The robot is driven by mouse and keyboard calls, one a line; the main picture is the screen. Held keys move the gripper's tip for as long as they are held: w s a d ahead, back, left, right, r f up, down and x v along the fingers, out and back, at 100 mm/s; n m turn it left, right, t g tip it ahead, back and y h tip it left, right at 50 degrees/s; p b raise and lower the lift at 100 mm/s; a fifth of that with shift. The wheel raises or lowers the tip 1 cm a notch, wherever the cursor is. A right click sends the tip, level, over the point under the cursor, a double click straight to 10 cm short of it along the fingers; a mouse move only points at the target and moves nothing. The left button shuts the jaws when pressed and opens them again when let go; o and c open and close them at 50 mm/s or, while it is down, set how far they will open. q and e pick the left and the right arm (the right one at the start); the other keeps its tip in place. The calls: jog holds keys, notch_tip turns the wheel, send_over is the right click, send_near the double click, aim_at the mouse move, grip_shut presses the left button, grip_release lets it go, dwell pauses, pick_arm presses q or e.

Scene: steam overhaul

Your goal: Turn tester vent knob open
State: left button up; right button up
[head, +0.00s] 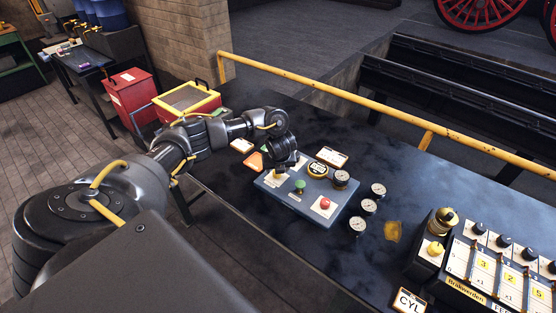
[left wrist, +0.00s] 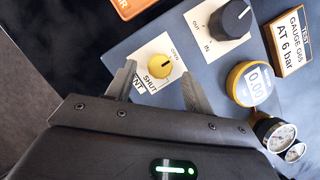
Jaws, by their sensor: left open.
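The tester (head: 262,189) is a blue-grey box on the dark bench. Its vent knob is small, round and yellow, on a white plate marked OPEN, SHUT and VENT; it shows clearly in the left wrist view (left wrist: 159,66). A small dark mark is on the knob, but I cannot tell surely which word it points at. My left gripper (left wrist: 157,72) is open, its two fingers on either side of the knob with gaps visible; contact is not seen. In the head view my left gripper (head: 279,168) covers that corner of the tester. My right gripper is in no view.
Beside the vent plate are a black OUT/IN knob (left wrist: 234,20) and a yellow-rimmed display reading 0.00 (left wrist: 254,83). The tester also carries a green knob (head: 299,186) and a red button (head: 325,203). Loose gauges (head: 368,206) stand right of it. A yellow rail (head: 330,98) runs behind.

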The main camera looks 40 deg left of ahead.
pick_arm(q)
jog(key=p+v, duration=0.3)
jog(key=v, duration=0.5)
jog(key=shift+r, duration=0.15)
